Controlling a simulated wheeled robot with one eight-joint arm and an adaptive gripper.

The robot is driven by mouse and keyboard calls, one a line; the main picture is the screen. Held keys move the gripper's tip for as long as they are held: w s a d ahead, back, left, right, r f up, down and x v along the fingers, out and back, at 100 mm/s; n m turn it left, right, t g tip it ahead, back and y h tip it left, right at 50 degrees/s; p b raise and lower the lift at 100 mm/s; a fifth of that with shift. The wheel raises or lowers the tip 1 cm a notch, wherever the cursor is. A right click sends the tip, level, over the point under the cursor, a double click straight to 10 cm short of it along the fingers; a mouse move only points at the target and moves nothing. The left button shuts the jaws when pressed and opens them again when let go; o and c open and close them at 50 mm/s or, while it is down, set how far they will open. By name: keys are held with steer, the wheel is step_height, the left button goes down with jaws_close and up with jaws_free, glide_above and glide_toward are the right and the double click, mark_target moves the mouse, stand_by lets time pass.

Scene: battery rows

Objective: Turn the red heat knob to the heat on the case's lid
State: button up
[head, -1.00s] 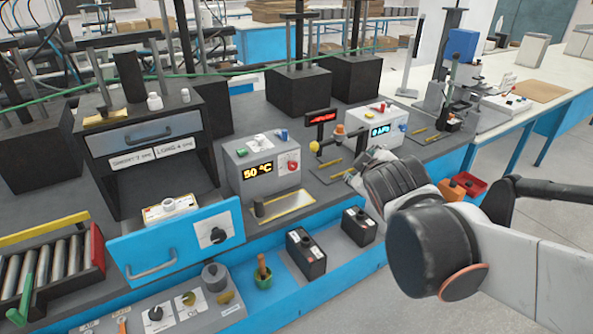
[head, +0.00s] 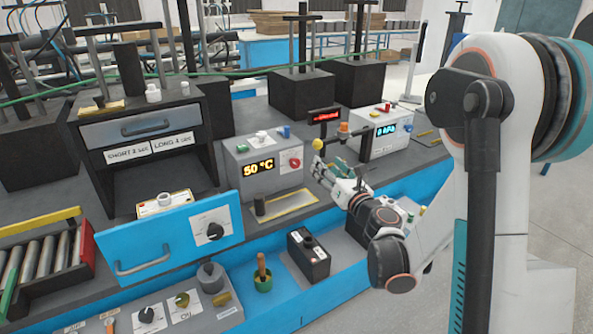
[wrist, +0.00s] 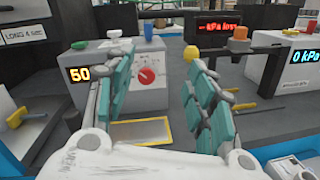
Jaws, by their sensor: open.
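The red heat knob (head: 295,163) is on the front of a grey box (head: 263,192), right of its yellow "50 °C" display (head: 258,167). In the wrist view the knob (wrist: 147,76) shows between my open fingers, beyond their tips. My gripper (head: 318,160) is open and empty, to the right of the knob and apart from it.
A yellow-edged tray (head: 288,207) lies before the grey box. A yellow ball (wrist: 219,78) and an orange-capped post stand near my right finger in the wrist view. A "0 kPa" box (head: 384,132) is at the right. A blue panel with a dial (head: 210,232) sticks out at the left.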

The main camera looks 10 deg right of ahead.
step_height(320, 180, down, 7)
steer(key=a+n+g+y, duration=0.1)
steer(key=n+y, duration=0.1)
steer(key=n, duration=0.3)
steer(key=p, duration=0.4)
glide_toward(296, 165)
steer(key=b+x, duration=0.2)
steer(key=x, duration=0.6)
steer(key=shift+w+b, duration=0.15)
steer(key=shift+b, duration=0.2)
steer(key=c, duration=1)
